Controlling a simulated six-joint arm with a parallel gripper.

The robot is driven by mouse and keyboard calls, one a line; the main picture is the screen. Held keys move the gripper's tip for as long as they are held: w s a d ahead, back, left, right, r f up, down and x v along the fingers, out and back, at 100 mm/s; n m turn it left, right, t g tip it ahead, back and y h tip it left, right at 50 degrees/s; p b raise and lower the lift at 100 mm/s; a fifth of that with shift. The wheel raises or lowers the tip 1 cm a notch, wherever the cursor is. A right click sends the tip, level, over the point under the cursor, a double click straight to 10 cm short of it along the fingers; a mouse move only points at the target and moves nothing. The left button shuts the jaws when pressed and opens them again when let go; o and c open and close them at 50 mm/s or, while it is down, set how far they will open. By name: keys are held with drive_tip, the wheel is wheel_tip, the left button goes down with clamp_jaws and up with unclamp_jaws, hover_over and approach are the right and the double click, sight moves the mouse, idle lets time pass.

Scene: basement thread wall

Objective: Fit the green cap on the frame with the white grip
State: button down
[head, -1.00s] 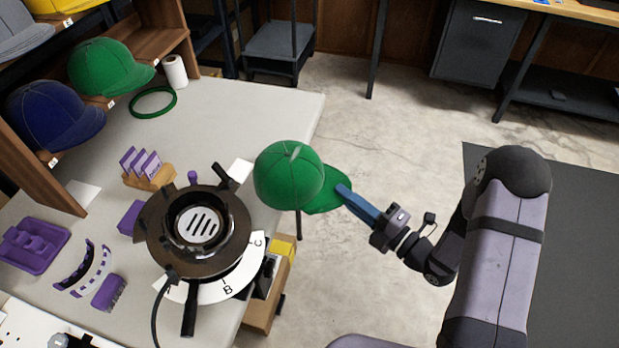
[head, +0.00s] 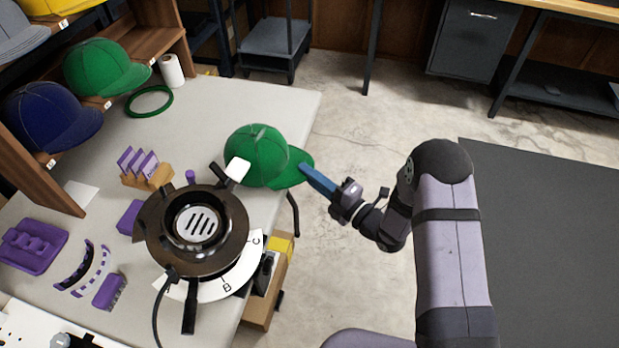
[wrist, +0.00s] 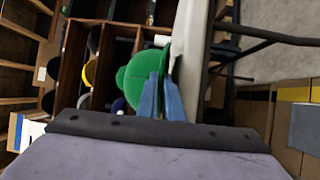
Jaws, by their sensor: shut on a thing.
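A green cap (head: 255,155) hangs by its brim from my gripper (head: 307,170), whose blue fingers are shut on the brim from the right. Its crown is at the table's right edge, beside a round dark machine (head: 150,232). The white grip (head: 238,169) is on the machine's upper-right arm and overlaps the cap's lower left in the head view. I cannot tell if they touch; the frame itself is not clearly made out. In the wrist view the green cap (wrist: 135,80) shows beyond and left of the fingers (wrist: 162,98).
Another green cap (head: 104,68) and a navy cap (head: 50,117) sit on the wooden shelf. A green ring (head: 149,102), a purple tray (head: 33,246) and purple parts lie on the pale table (head: 225,100). A lettered white dial (head: 228,287) lies under the machine.

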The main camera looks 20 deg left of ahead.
drive_tip(key=shift+f, duration=0.85)
drive_tip(key=shift+f, duration=0.15)
drive_tip(key=c, duration=1.9)
unclamp_jaws()
drive_tip(key=b+v, duration=0.1)
drive_tip(key=v, duration=1.1)
